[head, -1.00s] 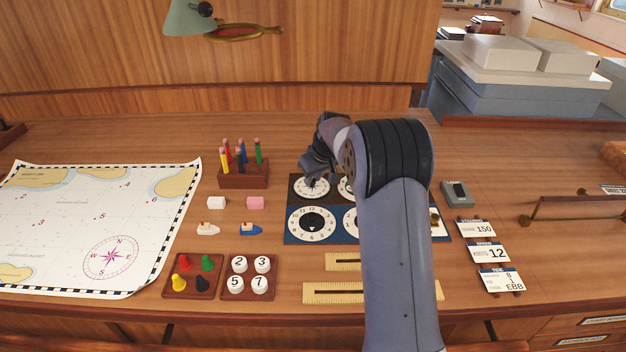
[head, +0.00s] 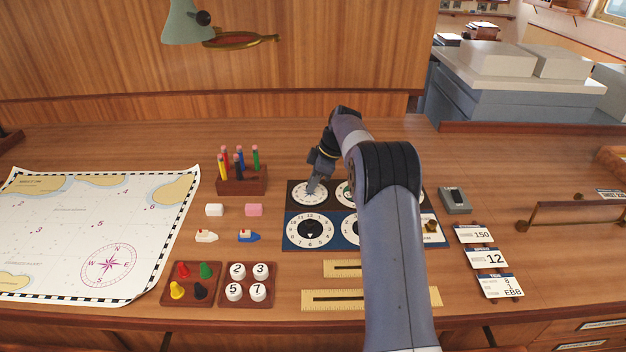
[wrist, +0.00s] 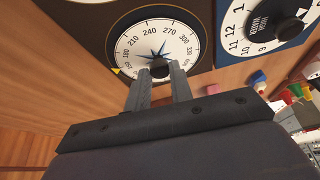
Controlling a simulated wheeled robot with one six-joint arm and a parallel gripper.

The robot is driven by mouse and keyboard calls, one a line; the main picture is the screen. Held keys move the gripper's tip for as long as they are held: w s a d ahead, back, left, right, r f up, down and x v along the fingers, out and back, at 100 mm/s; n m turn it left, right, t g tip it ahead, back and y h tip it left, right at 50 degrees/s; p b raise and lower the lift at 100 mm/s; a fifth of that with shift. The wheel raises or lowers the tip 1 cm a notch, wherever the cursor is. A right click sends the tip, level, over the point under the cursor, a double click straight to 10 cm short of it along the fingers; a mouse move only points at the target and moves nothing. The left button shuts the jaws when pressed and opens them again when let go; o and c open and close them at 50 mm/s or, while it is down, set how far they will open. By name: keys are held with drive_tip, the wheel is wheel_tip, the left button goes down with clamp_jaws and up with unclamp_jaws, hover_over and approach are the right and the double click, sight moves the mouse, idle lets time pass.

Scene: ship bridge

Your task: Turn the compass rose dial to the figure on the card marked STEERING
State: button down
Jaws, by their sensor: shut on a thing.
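The compass rose dial (head: 304,196) is a white disc with degree figures and a blue star, at the top left of the dial board. In the wrist view the dial (wrist: 133,53) shows figures such as 210, 240, 270, 300 and 330, with a yellow pointer mark at its rim on the left. My gripper (wrist: 160,68) is shut on the dial's dark centre knob (wrist: 158,70), most of which the fingers hide. In the head view my gripper (head: 313,186) is over this dial. The STEERING card (head: 474,234) at the right reads 150; its heading is small.
Other dials, including a clock-like one (head: 310,230), are on the same board, partly behind my arm. Cards reading 12 (head: 488,257) and EBB (head: 501,286) lie below the steering card. A pencil block (head: 241,180) stands left of the board. Rulers (head: 330,300) lie in front.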

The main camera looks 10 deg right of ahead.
drive_tip(key=shift+n, duration=0.6)
drive_tip(key=shift+n+g+p, duration=0.3)
drive_tip(key=c, duration=1.3)
unclamp_jaws()
drive_tip(key=shift+o, duration=0.2)
drive_tip(key=v, duration=1)
drive_tip(key=shift+d+r, duration=0.25)
drive_tip(key=shift+r, duration=0.1)
drive_tip(key=shift+f+b, duration=0.1)
drive_tip(key=shift+b, duration=0.2)
drive_tip(key=x, duration=1)
drive_tip(key=shift+a+f+p, duration=0.25)
drive_tip(key=shift+p, duration=0.05)
